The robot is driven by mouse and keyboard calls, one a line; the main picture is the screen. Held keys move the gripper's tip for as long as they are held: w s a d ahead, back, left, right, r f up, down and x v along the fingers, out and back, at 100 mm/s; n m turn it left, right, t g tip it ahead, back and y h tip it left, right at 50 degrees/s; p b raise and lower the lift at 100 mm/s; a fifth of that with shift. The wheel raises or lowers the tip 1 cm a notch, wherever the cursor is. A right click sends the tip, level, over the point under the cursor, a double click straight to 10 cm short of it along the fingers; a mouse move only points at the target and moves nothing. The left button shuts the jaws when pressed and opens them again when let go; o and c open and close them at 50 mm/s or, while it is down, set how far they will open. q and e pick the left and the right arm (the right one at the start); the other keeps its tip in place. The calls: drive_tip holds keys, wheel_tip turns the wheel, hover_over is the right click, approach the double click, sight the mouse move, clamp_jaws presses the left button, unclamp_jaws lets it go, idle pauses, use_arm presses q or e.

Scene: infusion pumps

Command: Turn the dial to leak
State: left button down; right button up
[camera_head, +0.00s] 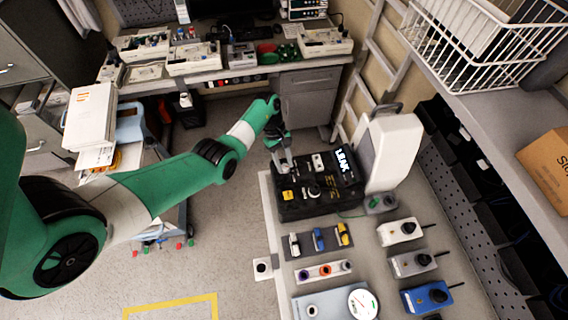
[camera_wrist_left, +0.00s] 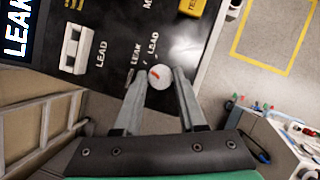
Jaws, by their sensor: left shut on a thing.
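A black tester box (camera_head: 318,208) stands on the grey bench, with a lit display reading LEAK (camera_head: 343,160) along its right side. The display also shows at the left edge of the left wrist view (camera_wrist_left: 18,28). The dial (camera_wrist_left: 160,77) is a small round pale knob with a red mark, near printed LEAK and LEAD labels on the panel. My left gripper (camera_wrist_left: 158,78) is shut on the dial, a fingertip at each side of it. In the head view the left gripper (camera_head: 284,166) reaches the box's far left corner and hides the dial. My right gripper is not in view.
A white upright case (camera_head: 390,148) stands right behind the box. Small modules, a blue box (camera_head: 427,297) and a round gauge (camera_head: 362,302) lie nearer on the bench. A wire basket (camera_head: 480,45) sits on the right shelf. Floor left of the bench is open.

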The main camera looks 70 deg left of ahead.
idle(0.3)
use_arm(q)
drive_tip(key=shift+c, duration=2.4)
unclamp_jaws()
drive_tip(key=w+p+v, duration=0.1)
drive_tip(key=p+v, duration=0.1)
drive_tip(key=v, duration=0.9)
drive_tip(key=shift+s+r, duration=0.25)
drive_tip(key=shift+s, duration=0.25)
